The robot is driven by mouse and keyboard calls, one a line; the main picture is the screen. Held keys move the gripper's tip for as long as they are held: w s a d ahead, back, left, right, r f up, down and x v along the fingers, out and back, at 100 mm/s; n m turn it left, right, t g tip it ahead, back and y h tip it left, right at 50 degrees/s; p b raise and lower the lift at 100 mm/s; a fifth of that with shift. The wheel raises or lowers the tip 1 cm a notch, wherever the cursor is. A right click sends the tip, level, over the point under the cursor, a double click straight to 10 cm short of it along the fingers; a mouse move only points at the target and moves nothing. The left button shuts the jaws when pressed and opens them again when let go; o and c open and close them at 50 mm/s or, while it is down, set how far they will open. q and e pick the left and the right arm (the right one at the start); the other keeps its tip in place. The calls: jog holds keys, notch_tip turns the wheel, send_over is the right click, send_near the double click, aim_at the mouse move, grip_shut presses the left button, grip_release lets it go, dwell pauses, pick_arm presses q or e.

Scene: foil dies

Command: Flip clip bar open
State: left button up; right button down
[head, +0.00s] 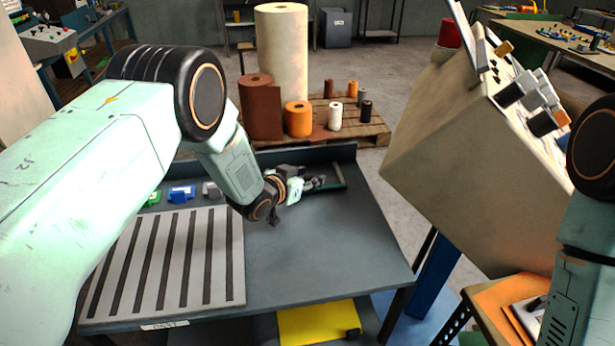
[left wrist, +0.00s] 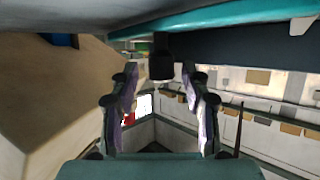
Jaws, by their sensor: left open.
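A dark green bar (head: 338,176), which looks like the clip bar, lies near the back edge of the grey bench (head: 310,255). My left gripper (head: 318,183) is beside its left side in the head view; I cannot tell whether they touch. In the left wrist view the two fingers (left wrist: 161,100) stand apart with nothing between them. A black cylindrical knob (left wrist: 162,66) is just beyond the fingertips, below a dark panel with a teal edge (left wrist: 225,20). My right gripper is out of view; only part of that arm shows at the right edge.
A slatted plate (head: 240,260) covers the bench's left side, with green, blue and grey blocks (head: 182,193) behind it. A large beige control box (head: 450,160) stands to the right. A pallet with rolls (head: 350,128) is behind.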

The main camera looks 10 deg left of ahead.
pick_arm(q)
jog(key=shift+w+d+f, duration=0.1)
jog(key=shift+w+f, duration=0.15)
jog(key=shift+w, duration=0.1)
jog(key=shift+c, duration=0.3)
jog(key=shift+w+f, duration=0.15)
jog(key=shift+c, duration=1.6)
jog(key=shift+s+r, duration=0.2)
jog(key=shift+s, duration=0.05)
jog(key=c, duration=0.3)
grip_shut()
jog(key=shift+r, duration=0.1)
